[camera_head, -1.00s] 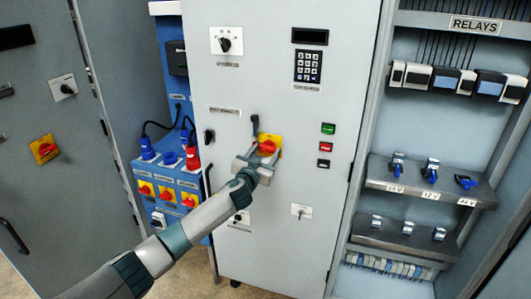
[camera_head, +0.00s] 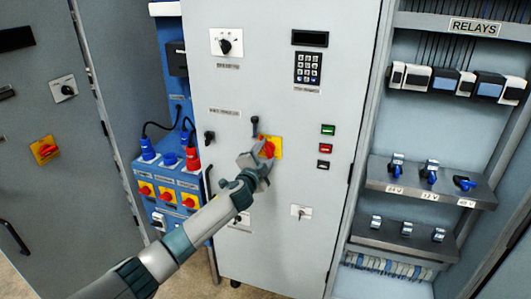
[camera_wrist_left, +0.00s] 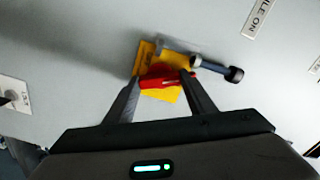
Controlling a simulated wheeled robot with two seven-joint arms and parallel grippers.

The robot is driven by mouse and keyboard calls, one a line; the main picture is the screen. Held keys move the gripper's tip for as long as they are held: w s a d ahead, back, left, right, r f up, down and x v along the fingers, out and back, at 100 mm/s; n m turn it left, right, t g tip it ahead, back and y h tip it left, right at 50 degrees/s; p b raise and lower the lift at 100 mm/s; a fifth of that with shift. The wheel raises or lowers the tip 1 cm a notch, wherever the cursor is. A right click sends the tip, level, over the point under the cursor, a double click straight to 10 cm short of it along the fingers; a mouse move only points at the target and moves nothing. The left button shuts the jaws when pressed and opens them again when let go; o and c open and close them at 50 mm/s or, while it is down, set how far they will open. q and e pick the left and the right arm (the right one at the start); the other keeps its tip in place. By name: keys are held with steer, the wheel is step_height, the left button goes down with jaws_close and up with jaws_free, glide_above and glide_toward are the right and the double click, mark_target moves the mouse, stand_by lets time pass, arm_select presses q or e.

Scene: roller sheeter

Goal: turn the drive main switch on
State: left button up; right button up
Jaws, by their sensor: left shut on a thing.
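The main switch is a red rotary handle (camera_wrist_left: 168,78) on a yellow plate (camera_head: 276,147), mounted on the grey cabinet door. My left gripper (camera_head: 264,152) is at the switch, and its two fingers are shut on the red handle in the left wrist view. The gripper hides part of the handle and plate in the head view. A dark lever with a round end (camera_wrist_left: 216,67) sits close beside the plate; it also shows above the switch in the head view (camera_head: 255,124). My right gripper is not in view.
Green and red buttons (camera_head: 327,138) are right of the switch, with a keypad (camera_head: 307,67) above. A black knob (camera_head: 209,137) is to the left. A blue socket panel (camera_head: 170,182) stands further left, and open relay shelves (camera_head: 430,188) are on the right.

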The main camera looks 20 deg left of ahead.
arm_select(q)
steer(key=m+p, duration=0.1)
steer(key=m, duration=0.4)
steer(key=shift+m, duration=0.3)
stand_by(0.4)
steer(key=o, duration=1)
steer(key=shift+o, duration=0.2)
steer(key=shift+d, duration=0.1)
steer(key=s+b, duration=0.4)
steer(key=s, duration=1.3)
steer(key=shift+s+a, duration=0.2)
steer(key=shift+a, duration=0.1)
